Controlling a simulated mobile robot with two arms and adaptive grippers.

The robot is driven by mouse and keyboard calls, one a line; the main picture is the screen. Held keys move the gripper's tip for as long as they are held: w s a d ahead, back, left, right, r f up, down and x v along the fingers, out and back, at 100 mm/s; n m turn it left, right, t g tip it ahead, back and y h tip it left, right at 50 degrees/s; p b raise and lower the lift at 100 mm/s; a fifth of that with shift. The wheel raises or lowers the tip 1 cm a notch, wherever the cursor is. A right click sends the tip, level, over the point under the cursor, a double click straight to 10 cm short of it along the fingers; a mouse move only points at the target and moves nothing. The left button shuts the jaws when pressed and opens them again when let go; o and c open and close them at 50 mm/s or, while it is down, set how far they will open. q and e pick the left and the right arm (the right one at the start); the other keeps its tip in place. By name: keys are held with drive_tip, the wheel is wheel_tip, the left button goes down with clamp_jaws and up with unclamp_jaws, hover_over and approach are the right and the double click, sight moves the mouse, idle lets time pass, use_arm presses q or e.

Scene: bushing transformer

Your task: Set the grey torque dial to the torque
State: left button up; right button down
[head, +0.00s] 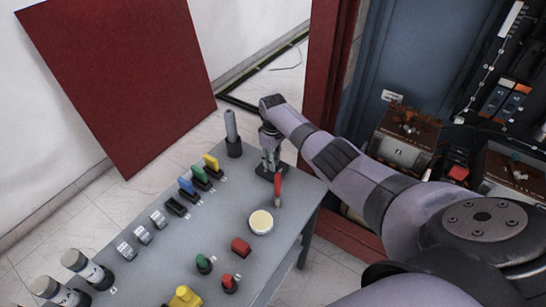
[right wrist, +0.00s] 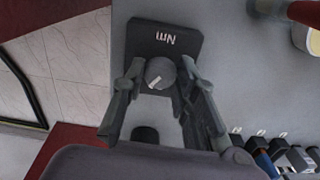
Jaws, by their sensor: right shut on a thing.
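The grey torque dial (right wrist: 160,74) is a small round knob with a pale pointer mark. It sits on a dark base (right wrist: 165,38) marked "Nm" in the right wrist view. The pointer slants towards the lower left there. My right gripper (right wrist: 162,67) has one finger on each side of the dial and is shut on it. In the head view my right gripper (head: 270,157) points down at the far right corner of the grey table (head: 215,222), and it hides the dial. My left gripper is not in view.
Close to my right gripper stand a dark grey cylinder (head: 232,135), a red-handled tool (head: 278,188) and a cream round piece (head: 261,222). Coloured fuses (head: 197,174) and several cylinders line the table's left. A dark red cabinet with equipment (head: 408,140) stands at right.

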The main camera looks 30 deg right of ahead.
drive_tip(key=m+p, duration=0.1)
drive_tip(key=m, duration=0.4)
drive_tip(key=shift+r, duration=0.1)
drive_tip(key=shift+w+m, duration=0.1)
drive_tip(key=shift+m, duration=0.2)
idle(0.4)
drive_tip(key=c, duration=1.2)
unclamp_jaws()
drive_tip(key=shift+c, duration=0.2)
wheel_tip(320, 180, up, 12)
